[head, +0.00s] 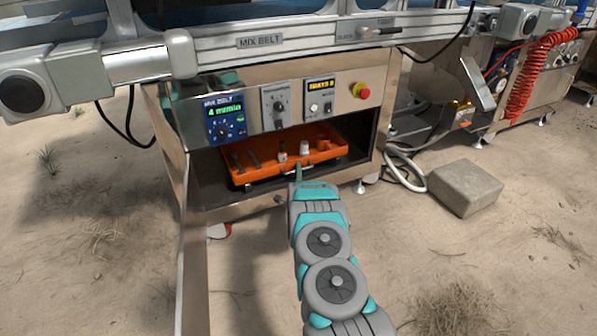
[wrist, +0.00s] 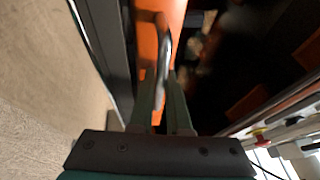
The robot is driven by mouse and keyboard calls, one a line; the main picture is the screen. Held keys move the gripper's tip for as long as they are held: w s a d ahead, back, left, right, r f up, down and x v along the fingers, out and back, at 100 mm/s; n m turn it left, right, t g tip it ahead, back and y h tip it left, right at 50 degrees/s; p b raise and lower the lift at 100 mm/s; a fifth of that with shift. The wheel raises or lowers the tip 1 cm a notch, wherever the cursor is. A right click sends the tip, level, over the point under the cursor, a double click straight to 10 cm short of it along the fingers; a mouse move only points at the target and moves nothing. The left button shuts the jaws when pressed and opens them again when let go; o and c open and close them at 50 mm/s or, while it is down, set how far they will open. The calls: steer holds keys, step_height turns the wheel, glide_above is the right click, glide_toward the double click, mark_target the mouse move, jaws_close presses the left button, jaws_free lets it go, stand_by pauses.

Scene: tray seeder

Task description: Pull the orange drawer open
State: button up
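The orange drawer (head: 240,179) sits in the dark opening of the steel cabinet, under the control panels, with several small items inside it. In the wrist view its orange front (wrist: 176,12) shows at the top, with a curved grey metal handle (wrist: 164,50) standing off it. My gripper (wrist: 162,88) is at this handle, one dark green finger on each side. The fingers are close together with the handle between them, so it looks shut on it. In the head view my gripper (head: 298,172) reaches the drawer's front; the arm hides part of the front and the handle.
The cabinet (head: 175,150) frames the drawer on both sides, with a panel edge close to the gripper. A concrete block (head: 465,187) and a white hose (head: 405,170) lie to the right. The sandy ground left of my arm is mostly clear.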

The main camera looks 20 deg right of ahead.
jaws_close()
steer(key=shift+s+f, duration=0.1)
stand_by(1.2)
